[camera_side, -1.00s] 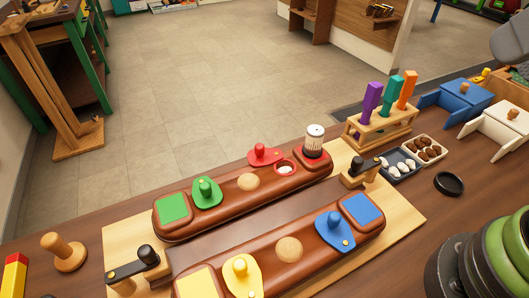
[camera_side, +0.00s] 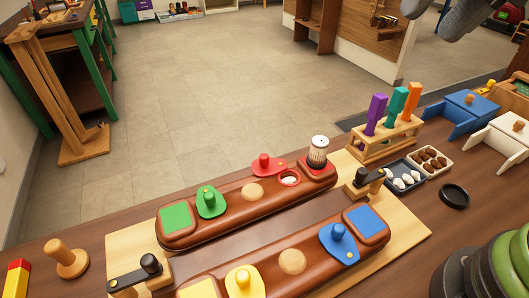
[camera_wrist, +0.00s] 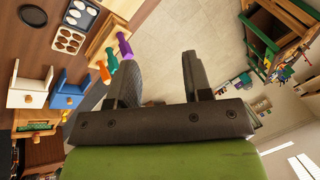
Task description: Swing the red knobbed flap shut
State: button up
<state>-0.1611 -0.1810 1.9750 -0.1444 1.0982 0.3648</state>
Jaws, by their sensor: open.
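The red knobbed flap (camera_side: 268,164) is on the far brown saddle piece in the side view. It is swung aside, leaving the red-rimmed round opening (camera_side: 289,179) beside it uncovered, with something pale inside. The flap is not visible in the wrist view.
Green (camera_side: 210,202), yellow (camera_side: 243,281) and blue (camera_side: 338,240) knobbed flaps sit on the brown pieces. Black-knobbed clamps (camera_side: 365,182) stand at the board's ends. A rack of coloured sticks (camera_side: 387,134) and small trays (camera_side: 405,176) stand right of the board.

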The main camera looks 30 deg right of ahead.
jog(key=w+a+f+m+g, duration=0.1)
jog(key=w+a+f+g, duration=0.1)
jog(key=w+a, duration=0.3)
jog(key=m+g+h, duration=0.2)
jog(key=m, duration=0.3)
send_near(264, 156)
notch_tip(264, 156, down, 9)
jog(key=shift+w+a+f, duration=0.1)
jog(key=shift+w+f, duration=0.05)
jog(key=shift+f, duration=0.1)
